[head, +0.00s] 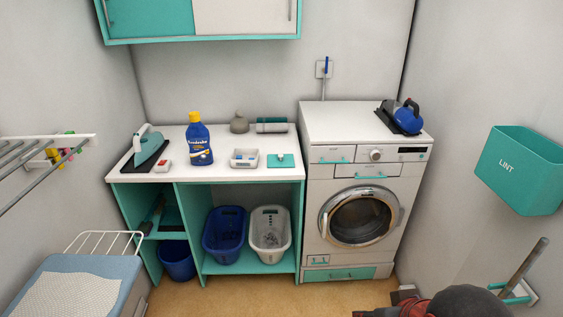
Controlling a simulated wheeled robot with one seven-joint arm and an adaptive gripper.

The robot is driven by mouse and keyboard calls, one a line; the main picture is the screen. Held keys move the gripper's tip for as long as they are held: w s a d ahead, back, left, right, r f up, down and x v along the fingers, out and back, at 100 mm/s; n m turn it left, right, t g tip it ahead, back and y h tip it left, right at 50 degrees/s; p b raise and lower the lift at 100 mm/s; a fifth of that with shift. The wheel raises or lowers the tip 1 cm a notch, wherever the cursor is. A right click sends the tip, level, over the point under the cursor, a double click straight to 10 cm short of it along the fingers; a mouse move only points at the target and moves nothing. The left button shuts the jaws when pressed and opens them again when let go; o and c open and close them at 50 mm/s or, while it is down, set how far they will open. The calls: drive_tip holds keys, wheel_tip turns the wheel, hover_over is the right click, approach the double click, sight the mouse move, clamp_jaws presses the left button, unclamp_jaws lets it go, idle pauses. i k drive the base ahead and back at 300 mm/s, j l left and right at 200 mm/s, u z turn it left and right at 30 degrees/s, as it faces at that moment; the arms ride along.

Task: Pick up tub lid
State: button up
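The tub lid (289,163) looks like a flat teal square with a small pale knob on top. It lies flat on the white worktop (225,174), near its front right edge. Just left of it stands a small open white tub (238,164) with small pale and blue pieces inside; the two are apart. Part of my arm, dark grey and reddish, shows at the bottom right edge. No gripper fingers can be made out, and nothing of mine is near the lid.
A blue detergent bottle (199,146), a teal iron (148,147), a grey rounded object (239,123) and a lying cylinder (272,126) share the worktop. The washing machine (322,190) stands right of it. A teal lint bin (520,170) hangs on the right wall. Floor shows in front.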

sight(279, 161)
drive_tip(key=i+j, duration=0.15)
drive_tip(key=i, duration=0.35)
drive_tip(key=i+j, duration=0.15)
drive_tip(key=i, duration=0.35)
drive_tip(key=i+j, duration=0.15)
drive_tip(key=i, duration=0.4)
drive_tip(key=i+j, duration=0.15)
drive_tip(key=i, duration=0.35)
drive_tip(key=i+j, duration=0.15)
drive_tip(key=i, duration=0.35)
